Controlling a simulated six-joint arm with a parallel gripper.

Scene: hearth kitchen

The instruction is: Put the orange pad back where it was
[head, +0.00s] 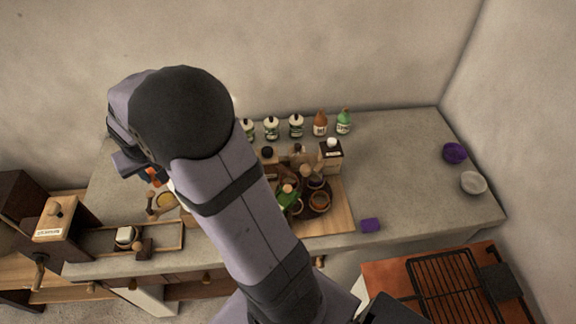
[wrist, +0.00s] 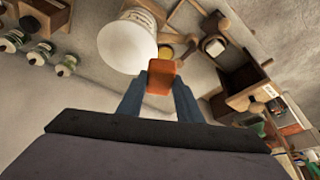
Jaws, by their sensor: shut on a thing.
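The orange pad (wrist: 161,77) is held between the two fingers of my gripper (wrist: 160,95) in the wrist view. My gripper is shut on it, and the pad sits at the fingertips. In the head view a small part of the orange pad (head: 151,176) shows at the left of my arm, above the left part of the counter. My arm hides much of that area. A white round container (wrist: 127,46) is just beyond the pad in the wrist view. I cannot tell whether they touch.
Several bottles (head: 296,126) line the back of the counter. A wooden board (head: 342,215) holds jars and a dark tray. A purple pad (head: 370,225) lies near the front edge. Two bowls, purple (head: 455,152) and white (head: 473,183), stand at the right. The counter's right part is mostly clear.

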